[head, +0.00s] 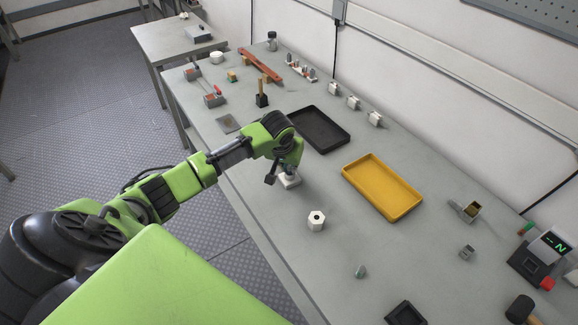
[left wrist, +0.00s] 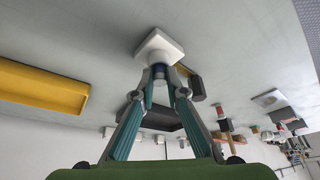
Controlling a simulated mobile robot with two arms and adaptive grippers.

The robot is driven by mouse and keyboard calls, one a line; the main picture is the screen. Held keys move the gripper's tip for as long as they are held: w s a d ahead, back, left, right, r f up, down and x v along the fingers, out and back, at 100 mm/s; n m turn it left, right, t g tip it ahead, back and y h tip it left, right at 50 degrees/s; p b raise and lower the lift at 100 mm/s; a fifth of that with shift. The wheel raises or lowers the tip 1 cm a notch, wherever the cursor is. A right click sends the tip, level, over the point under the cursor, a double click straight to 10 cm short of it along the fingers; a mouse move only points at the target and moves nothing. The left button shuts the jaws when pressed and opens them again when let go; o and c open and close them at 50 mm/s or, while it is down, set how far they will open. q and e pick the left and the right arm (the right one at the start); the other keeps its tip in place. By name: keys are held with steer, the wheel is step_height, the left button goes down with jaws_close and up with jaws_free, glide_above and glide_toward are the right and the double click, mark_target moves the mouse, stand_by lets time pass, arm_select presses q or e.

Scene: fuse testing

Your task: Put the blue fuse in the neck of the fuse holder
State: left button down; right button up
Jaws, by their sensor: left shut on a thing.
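In the left wrist view the gripper (left wrist: 160,80) is shut on a small blue piece, the blue fuse (left wrist: 158,71). My right gripper is not in view.
A yellow tray (head: 403,211) and a black tray (head: 338,143) lie behind. A small grey-green piece (head: 360,271) lies nearer the front. The tester (head: 540,258) is at the right.

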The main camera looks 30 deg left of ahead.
arm_select(q)
steer(key=shift+s+d+f, duration=0.15)
steer(key=shift+s+f, duration=0.15)
steer(key=shift+f, duration=0.25)
steer(key=c, duration=2)
jaws_free()
steer(key=shift+f, duration=0.25)
steer(key=shift+w, duration=0.1)
steer(key=shift+w+r, duration=0.1)
steer(key=shift+r, duration=0.35)
steer(key=v, duration=0.6)
steer(key=b+v, duration=0.1)
steer(key=v, duration=0.5)
steer(key=shift+w+r, duration=0.1)
steer(key=shift+r, duration=0.35)
